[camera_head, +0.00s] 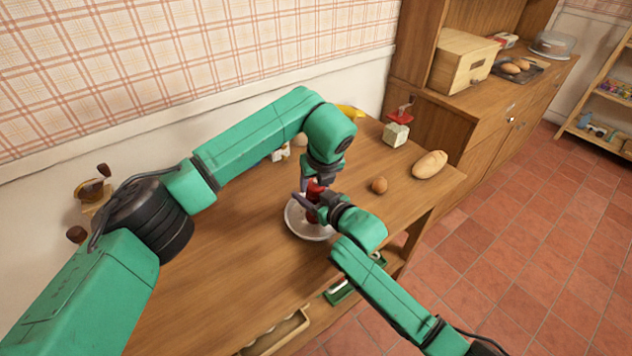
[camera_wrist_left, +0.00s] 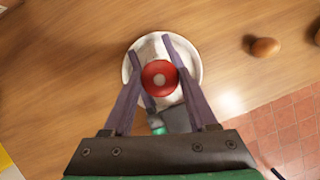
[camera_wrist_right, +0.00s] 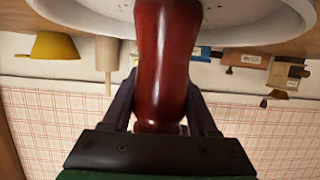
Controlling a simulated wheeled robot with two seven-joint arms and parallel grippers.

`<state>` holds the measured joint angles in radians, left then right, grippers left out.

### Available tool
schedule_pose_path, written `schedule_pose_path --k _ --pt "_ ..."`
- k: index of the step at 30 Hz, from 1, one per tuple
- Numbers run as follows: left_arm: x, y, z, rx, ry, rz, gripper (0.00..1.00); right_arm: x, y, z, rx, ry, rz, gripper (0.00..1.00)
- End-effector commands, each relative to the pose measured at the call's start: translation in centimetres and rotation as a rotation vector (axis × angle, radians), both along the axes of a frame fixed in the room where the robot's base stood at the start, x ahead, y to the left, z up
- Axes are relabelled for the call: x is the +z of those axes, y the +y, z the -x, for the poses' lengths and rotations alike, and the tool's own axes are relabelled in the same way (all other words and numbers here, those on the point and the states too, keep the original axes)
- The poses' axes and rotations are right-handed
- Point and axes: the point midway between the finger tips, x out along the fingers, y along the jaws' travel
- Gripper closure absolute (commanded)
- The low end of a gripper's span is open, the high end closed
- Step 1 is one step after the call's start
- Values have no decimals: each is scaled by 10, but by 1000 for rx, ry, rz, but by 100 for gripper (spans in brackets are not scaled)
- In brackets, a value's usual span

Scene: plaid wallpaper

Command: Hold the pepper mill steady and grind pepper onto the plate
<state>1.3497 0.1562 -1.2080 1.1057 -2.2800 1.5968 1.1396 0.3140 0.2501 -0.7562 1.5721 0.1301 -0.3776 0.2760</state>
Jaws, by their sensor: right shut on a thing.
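The pepper mill (camera_head: 313,192) is red with a rounded top and stands over the white plate (camera_head: 308,232) on the wooden table. My right gripper (camera_head: 314,208) is shut on the mill's body from the side, which shows close up in the right wrist view (camera_wrist_right: 165,60). My left gripper (camera_head: 317,183) is above the mill, pointing down. In the left wrist view its open fingers are on either side of the mill's red top (camera_wrist_left: 159,77); I cannot tell whether they touch it. A few dark specks show on the plate (camera_wrist_right: 245,55) in the right wrist view.
An egg (camera_head: 379,185) and a bread loaf (camera_head: 430,164) lie right of the plate. A white block-shaped grinder with a red top (camera_head: 396,134) and a yellow item (camera_head: 350,112) stand behind. A brown grinder (camera_head: 95,195) is at the far left. The table's left part is mostly clear.

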Motion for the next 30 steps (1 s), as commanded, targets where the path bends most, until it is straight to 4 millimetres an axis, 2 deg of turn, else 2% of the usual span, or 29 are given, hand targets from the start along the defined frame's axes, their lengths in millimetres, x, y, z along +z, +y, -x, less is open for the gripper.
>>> schedule_pose_path --k 4,9,12,21,22,23,24,30 --pt "1 1 0 -70 -1 0 97 0 0 0 0 0 0 100" --pt "0 3 0 -308 0 0 98 0 0 0 0 0 0 100" --pt "1 3 0 -394 0 0 98 0 0 0 -1 0 0 100" --pt "1 2 1 -416 0 1 98 0 0 0 -1 1 1 100" --pt "1 2 1 -415 0 1 31 0 0 0 -1 1 1 100" --pt "1 2 1 -415 0 1 19 0 0 0 -1 1 1 100" --pt "1 2 1 -415 0 1 11 0 0 0 -1 1 1 100" --pt "1 2 1 -413 0 1 11 0 0 0 0 1 1 100"
